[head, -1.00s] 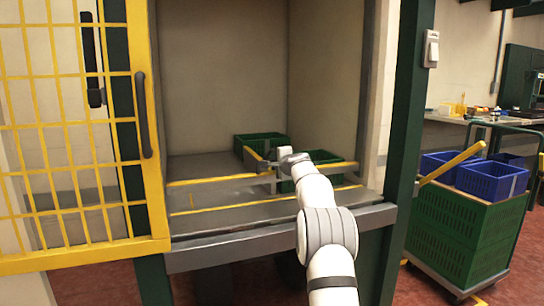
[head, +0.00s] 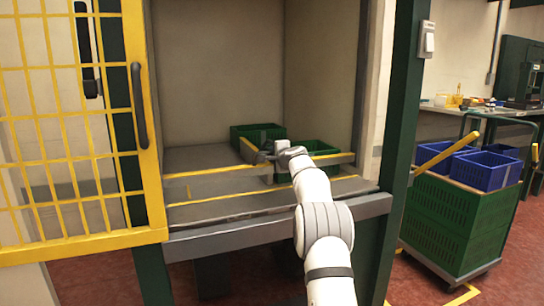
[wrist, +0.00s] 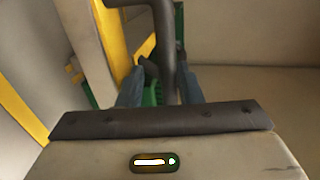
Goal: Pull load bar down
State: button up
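The load bar (head: 215,172), grey with a yellow top edge, lies across the open bay. A short yellow-edged arm (head: 249,147) slants up from it beside my gripper. My gripper (head: 270,155) is at this slanted arm, inside the bay; its fingers are small in the head view. In the wrist view a dark bar or handle (wrist: 168,45) runs between the two blue-grey fingers (wrist: 160,75). The fingers are apart, with a gap showing on the left side of the dark bar. Whether the right finger touches it I cannot tell.
Green crates (head: 258,133) stand in the bay behind the bar. A yellow mesh door (head: 75,150) stands open at left, with a dark handle (head: 138,105). A green post (head: 398,150) bounds the right. Beyond it a cart carries green and blue crates (head: 480,170).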

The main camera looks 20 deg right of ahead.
jog(key=shift+s+a, duration=0.1)
jog(key=shift+s+r+b, duration=0.1)
jog(key=shift+s+b, duration=0.15)
jog(key=shift+b, duration=0.05)
jog(key=b+v, duration=0.2)
jog(key=v, duration=0.5)
jog(key=shift+b, duration=0.35)
